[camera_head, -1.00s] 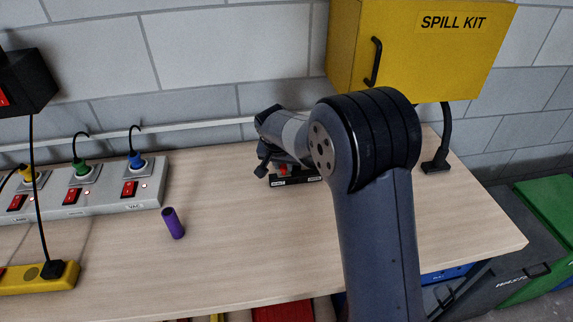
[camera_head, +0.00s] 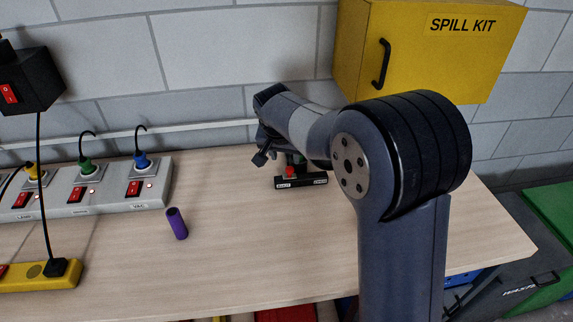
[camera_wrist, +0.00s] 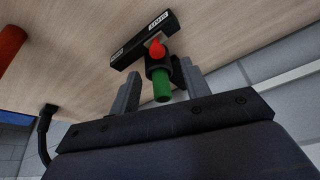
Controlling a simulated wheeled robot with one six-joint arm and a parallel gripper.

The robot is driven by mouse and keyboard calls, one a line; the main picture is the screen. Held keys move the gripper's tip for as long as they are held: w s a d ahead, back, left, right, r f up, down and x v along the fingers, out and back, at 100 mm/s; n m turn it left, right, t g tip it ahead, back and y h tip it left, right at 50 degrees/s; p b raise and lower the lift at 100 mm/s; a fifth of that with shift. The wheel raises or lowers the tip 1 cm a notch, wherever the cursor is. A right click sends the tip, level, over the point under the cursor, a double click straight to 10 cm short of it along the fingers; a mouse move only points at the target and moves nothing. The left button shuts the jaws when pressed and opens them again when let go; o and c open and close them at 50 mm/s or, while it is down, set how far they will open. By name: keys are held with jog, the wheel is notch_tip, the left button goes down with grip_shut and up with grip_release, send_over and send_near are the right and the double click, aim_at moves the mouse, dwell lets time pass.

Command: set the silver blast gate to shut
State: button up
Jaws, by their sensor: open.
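A dark bar with two pale labels and a red part (camera_head: 290,172) lies on the bench by the wall, partly hidden by my arm in the head view. In the wrist view the dark labelled bar (camera_wrist: 142,38) carries a small red piece (camera_wrist: 157,48) and a dark collar with a green cylinder (camera_wrist: 162,88) pointing toward my gripper. I see no clear silver surface or legible label, so I cannot tell the gate's setting. My gripper (camera_wrist: 160,72) is open, its two grey fingers on either side of the green cylinder, with no clear contact.
A grey power strip (camera_head: 110,196) with plugs and a yellow strip (camera_head: 30,277) lie farther left. A yellow spill kit cabinet (camera_head: 430,55) hangs above right. A red cylinder (camera_wrist: 12,44) shows at the wrist view's left edge.

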aim_at(291, 168)
jog(key=v, duration=0.4)
jog(key=shift+f, duration=0.1)
jog(key=x, duration=0.3)
jog(key=p+x, duration=0.1)
jog(key=x, duration=0.3)
jog(key=d+x, duration=0.1)
jog(key=x, duration=0.2)
jog(key=shift+w+f+p, duration=0.3)
jog(key=shift+p, duration=0.1)
jog(key=shift+d, duration=0.4)
